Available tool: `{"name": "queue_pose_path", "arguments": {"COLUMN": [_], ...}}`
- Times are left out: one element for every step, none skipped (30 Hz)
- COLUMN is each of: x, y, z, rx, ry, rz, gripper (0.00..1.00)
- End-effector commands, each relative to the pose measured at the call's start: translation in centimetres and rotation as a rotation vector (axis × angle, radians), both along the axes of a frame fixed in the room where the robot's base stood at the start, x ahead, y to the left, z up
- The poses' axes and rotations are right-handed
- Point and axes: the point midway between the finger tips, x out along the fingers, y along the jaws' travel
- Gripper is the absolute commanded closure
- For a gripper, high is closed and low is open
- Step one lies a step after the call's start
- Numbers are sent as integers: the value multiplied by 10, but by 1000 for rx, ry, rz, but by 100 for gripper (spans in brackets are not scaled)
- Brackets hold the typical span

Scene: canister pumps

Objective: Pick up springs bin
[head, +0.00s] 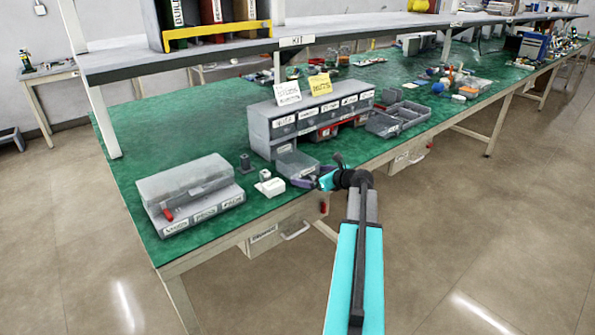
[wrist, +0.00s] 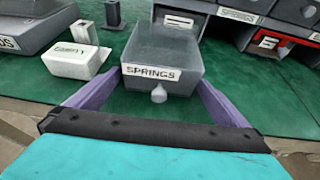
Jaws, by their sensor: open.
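The springs bin (wrist: 160,65) is a small grey bin with a clear look, a SPRINGS label and a pale knob on its front. It sits on the green bench top, in front of the grey drawer unit (head: 283,127). In the head view the springs bin (head: 297,164) is just left of my gripper (head: 314,181). My gripper also shows in the wrist view (wrist: 157,100), its purple fingers open, one at each side of the bin's front. I cannot tell whether the fingers touch the bin.
A small white labelled box (wrist: 76,60) stands left of the bin, with a dark grey block (wrist: 113,14) behind it. A clear-lidded organizer (head: 190,192) is farther left. A divided grey tray (head: 398,119) lies to the right. The bench edge is close in front.

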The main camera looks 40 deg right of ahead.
Motion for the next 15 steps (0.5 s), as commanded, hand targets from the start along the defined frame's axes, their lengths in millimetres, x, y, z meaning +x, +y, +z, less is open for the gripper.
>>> {"name": "queue_pose_path", "arguments": {"x": [0, 0, 0, 0, 0, 0, 0, 0, -1, -1, -1, -1, -1, -1, -1], "y": [0, 0, 0, 0, 0, 0, 0, 0, 0, 0, 0, 0, -1, -1, -1], "z": [0, 0, 0, 0, 0, 0, 0, 0, 0, 0, 0, 0, 0, 0, 0], "rx": [0, 0, 0, 0, 0, 0, 0, 0, 0, 0, 0, 0, 0, 0, 0], "ry": [0, 0, 0, 0, 0, 0, 0, 0, 0, 0, 0, 0, 0, 0, 0], "rz": [0, 0, 0, 0, 0, 0, 0, 0, 0, 0, -1, -1, -1, -1, -1], "gripper": [0, 0, 0, 0, 0, 0, 0, 0, 0, 0, 3, 10, 15, 20, 27]}}
